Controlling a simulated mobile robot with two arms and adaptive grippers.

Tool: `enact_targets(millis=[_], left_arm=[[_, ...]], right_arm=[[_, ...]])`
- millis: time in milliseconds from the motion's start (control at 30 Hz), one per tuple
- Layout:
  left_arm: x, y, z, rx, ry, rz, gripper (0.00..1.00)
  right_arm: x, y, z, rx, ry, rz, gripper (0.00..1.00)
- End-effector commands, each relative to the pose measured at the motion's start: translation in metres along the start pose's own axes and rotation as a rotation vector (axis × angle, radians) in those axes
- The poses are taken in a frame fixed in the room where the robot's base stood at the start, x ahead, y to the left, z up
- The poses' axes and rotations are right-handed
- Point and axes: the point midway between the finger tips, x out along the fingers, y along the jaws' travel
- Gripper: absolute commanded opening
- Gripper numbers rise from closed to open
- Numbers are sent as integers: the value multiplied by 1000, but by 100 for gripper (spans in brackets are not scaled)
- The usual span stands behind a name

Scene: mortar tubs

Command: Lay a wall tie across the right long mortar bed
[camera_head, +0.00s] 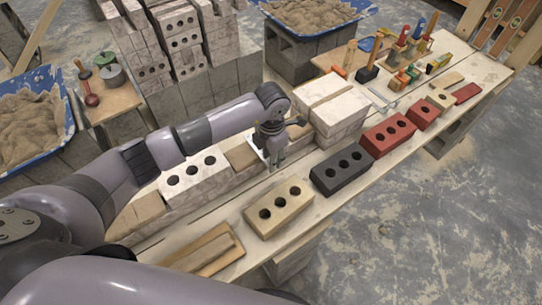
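My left gripper (276,163) points down over the low brick wall, between a pale three-hole brick (193,173) and the taller white block stack (342,112). I cannot tell whether its small fingers are open or hold anything. A tan mortar-like patch (241,156) lies on the wall just left of the gripper. Another tan patch (137,213) lies at the wall's near left end. Thin pale metal strips, perhaps wall ties (377,98), lie on the bench behind that stack. My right gripper is out of view.
Along the bench's front edge stand a tan brick (279,207), a black brick (342,169) and red bricks (388,136). Hand tools (401,52) crowd the far end. Blue sand tubs (318,14) and tall block stacks (180,40) stand behind.

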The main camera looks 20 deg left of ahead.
Motion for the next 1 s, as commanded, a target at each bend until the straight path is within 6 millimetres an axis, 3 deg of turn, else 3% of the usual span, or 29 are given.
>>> enact_targets(millis=[167,267,700,1000], left_arm=[[-4,0,0,0,-1,0,32],[-16,0,1,2,-4,1,32],[-102,1,1,0,-3,2,32],[-120,0,0,-1,1,0,32]], right_arm=[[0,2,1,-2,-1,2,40],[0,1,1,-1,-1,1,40],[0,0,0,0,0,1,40],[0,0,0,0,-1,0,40]])
